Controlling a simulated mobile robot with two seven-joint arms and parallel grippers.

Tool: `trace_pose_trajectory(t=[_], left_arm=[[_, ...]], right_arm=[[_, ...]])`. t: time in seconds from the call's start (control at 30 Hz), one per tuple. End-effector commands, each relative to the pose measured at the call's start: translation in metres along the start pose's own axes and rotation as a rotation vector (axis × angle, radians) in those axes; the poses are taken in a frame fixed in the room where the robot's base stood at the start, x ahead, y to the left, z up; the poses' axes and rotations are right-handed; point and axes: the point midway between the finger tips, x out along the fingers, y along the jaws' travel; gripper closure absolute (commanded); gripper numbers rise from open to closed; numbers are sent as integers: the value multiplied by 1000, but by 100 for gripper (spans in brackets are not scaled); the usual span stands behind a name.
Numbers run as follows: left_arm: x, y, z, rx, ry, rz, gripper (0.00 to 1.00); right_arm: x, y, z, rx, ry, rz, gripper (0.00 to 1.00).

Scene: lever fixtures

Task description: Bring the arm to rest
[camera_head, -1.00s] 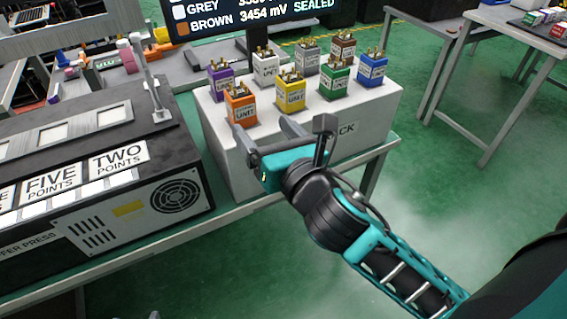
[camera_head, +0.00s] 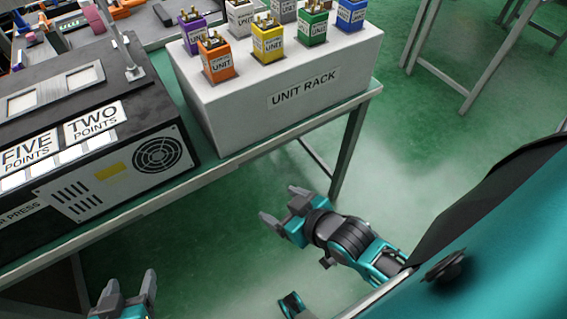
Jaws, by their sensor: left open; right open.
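My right gripper (camera_head: 283,207) is open and empty. It is in front of the table's front edge, below the unit rack and over the green floor, touching nothing. My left gripper (camera_head: 130,292) shows at the bottom left edge of the view, open and empty, with its fingers pointing up in the picture. Most of my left arm is outside the view. My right arm comes in from the lower right and is bent in close to my body.
A white unit rack (camera_head: 225,112) holds several coloured units, among them an orange unit (camera_head: 217,62) and a yellow unit (camera_head: 269,43). A black press (camera_head: 150,122) stands left of it on the table (camera_head: 215,173).

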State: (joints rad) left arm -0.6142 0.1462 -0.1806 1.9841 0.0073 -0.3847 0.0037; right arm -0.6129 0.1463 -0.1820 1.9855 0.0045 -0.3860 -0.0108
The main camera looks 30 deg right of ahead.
Motion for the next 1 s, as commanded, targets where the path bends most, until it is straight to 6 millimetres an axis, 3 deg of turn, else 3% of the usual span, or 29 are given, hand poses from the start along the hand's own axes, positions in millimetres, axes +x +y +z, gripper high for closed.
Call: trace_pose_trajectory(t=[0.3,0.53,1.0], left_arm=[[-1,0,-1,-1,1,0,33],[-16,-1,-23,3,7,-5,33],[-16,-1,-23,3,7,-5,33]], right_arm=[[-1,0,1,22,-2,0,19],[-16,5,-16,16,-3,11,19],[-16,5,-16,16,-3,11,19]])
